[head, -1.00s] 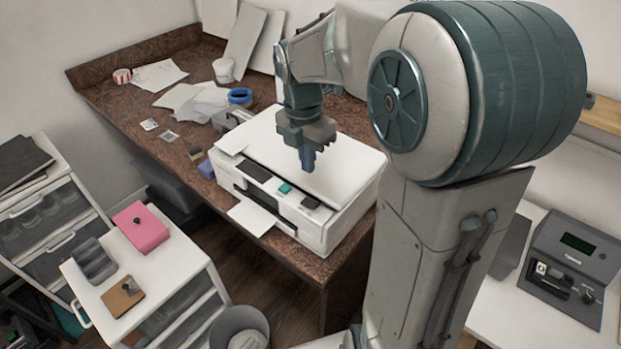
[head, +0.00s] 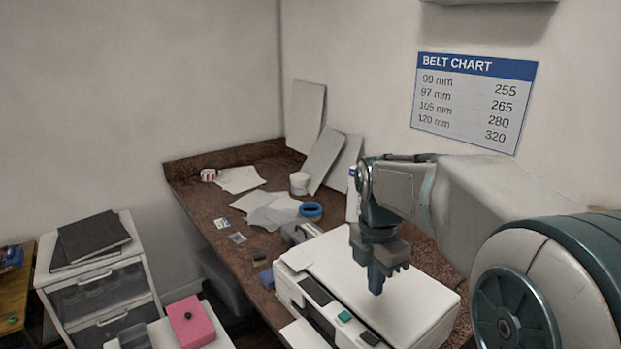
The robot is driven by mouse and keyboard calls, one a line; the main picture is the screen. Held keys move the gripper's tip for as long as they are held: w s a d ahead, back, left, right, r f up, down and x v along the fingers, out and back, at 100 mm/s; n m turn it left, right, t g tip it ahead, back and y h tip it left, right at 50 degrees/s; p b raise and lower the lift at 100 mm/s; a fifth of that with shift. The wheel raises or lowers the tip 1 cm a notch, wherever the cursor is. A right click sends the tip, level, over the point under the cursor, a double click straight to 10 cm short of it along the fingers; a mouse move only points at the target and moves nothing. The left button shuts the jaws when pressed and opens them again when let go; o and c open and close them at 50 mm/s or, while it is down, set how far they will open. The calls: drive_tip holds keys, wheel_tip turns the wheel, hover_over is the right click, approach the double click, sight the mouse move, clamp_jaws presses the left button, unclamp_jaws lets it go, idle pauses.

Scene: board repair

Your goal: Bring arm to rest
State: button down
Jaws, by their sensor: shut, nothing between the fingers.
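My gripper (head: 376,283) points straight down above the white printer (head: 410,303) on the brown worktop. Its fingers are together with nothing between them. I cannot tell the exact gap between the fingertips and the printer lid. My arm reaches in from the right, bent down at the wrist.
On the worktop (head: 196,196) lie papers (head: 268,212), a blue tape roll (head: 311,210) and a white tub (head: 299,183). Boards (head: 305,115) lean at the wall. A pink box (head: 190,322) and a drawer unit (head: 98,298) stand left. A belt chart (head: 472,100) hangs on the wall.

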drive_tip(key=s+f+m+t, duration=0.35)
drive_tip(key=s+m, duration=1.15)
drive_tip(key=m, duration=0.8)
wheel_tip(320, 180, up, 3)
drive_tip(key=n+g, duration=0.5)
drive_tip(key=n, duration=2)
hover_over(371, 341)
drive_tip(key=w+a, duration=0.2)
drive_tip(key=w, duration=0.1)
drive_tip(key=shift+h, duration=0.4)
drive_tip(key=f, duration=0.4)
drive_tip(key=s+d+f+p, duration=0.1)
drive_tip(key=f, duration=0.4)
drive_tip(key=s+f+p, duration=0.1)
drive_tip(key=f, duration=0.3)
drive_tip(key=shift+s+d+f, duration=0.2)
drive_tip(key=shift+d, duration=0.2)
